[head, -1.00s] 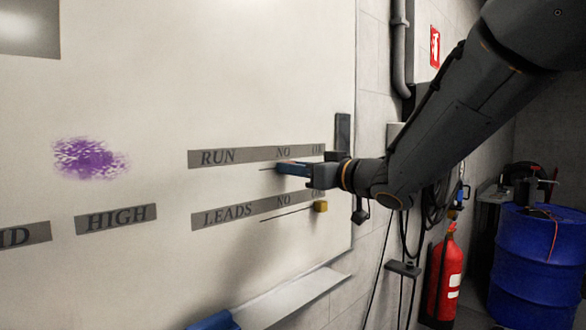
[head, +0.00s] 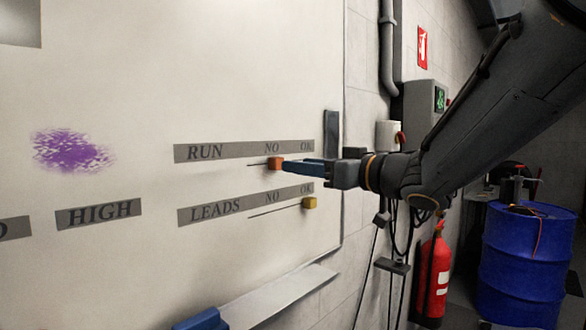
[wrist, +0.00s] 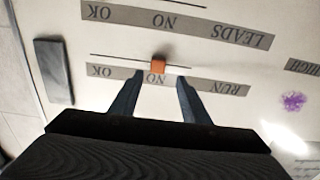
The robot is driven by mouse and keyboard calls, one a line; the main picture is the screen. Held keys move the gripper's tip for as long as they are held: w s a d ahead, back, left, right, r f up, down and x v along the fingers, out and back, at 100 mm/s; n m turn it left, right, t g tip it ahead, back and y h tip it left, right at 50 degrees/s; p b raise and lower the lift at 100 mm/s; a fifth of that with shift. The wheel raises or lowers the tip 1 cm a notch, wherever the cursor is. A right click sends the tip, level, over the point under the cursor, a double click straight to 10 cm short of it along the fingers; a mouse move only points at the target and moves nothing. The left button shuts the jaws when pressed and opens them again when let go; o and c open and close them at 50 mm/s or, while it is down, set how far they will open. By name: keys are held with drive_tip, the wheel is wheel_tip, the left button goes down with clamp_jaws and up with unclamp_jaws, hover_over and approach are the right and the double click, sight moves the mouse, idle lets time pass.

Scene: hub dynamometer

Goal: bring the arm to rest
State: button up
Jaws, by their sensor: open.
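My gripper (head: 287,168) is in front of the whiteboard (head: 150,110), at the right end of the RUN row. In the wrist view my gripper (wrist: 158,76) has its two blue fingers spread apart. An orange slider block (head: 275,163) sits on the line under RUN, below the word NO. In the wrist view the orange block (wrist: 159,64) lies just beyond the fingertips, between their lines, and nothing is held. A yellow block (head: 309,203) sits on the LEADS line, below OK.
A dark bar (head: 331,135) is fixed at the board's right edge. A tray (head: 275,297) with a blue item (head: 202,320) juts out below. A red extinguisher (head: 434,278), hanging cables and a blue drum (head: 525,265) stand to the right.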

drive_tip(key=shift+s+d, duration=0.2)
drive_tip(key=shift+f, duration=0.1)
drive_tip(key=w+d+f+m+t+h, duration=0.2)
drive_tip(key=w+d+f+m+h, duration=0.25)
drive_tip(key=d+f+h, duration=0.6)
drive_tip(key=s+d+f+m+g+h, duration=0.1)
drive_tip(key=s+d+f+g, duration=0.1)
drive_tip(key=s+f, duration=0.2)
drive_tip(key=s+d+f+m+g+h, duration=0.1)
drive_tip(key=s+f, duration=0.4)
drive_tip(key=f, duration=0.6)
drive_tip(key=s+d+f+m+g+h, duration=0.1)
drive_tip(key=s+d+f+g, duration=0.3)
drive_tip(key=f, duration=0.4)
drive_tip(key=shift+s+d+m+g, duration=0.3)
drive_tip(key=shift+d+m+g, duration=0.3)
drive_tip(key=shift+m, duration=0.15)
drive_tip(key=s+f+g, duration=0.1)
drive_tip(key=s+f, duration=0.1)
drive_tip(key=s, duration=0.2)
drive_tip(key=s+f+g, duration=0.1)
drive_tip(key=s+g, duration=0.1)
drive_tip(key=s, duration=0.2)
drive_tip(key=s+a+f+g, duration=0.1)
drive_tip(key=s+f, duration=0.1)
drive_tip(key=s, duration=0.2)
drive_tip(key=shift+a+f+m+g, duration=0.1)
drive_tip(key=shift+f+m+g, duration=0.2)
drive_tip(key=shift+f+g, duration=0.1)
drive_tip(key=shift+c, duration=0.3)
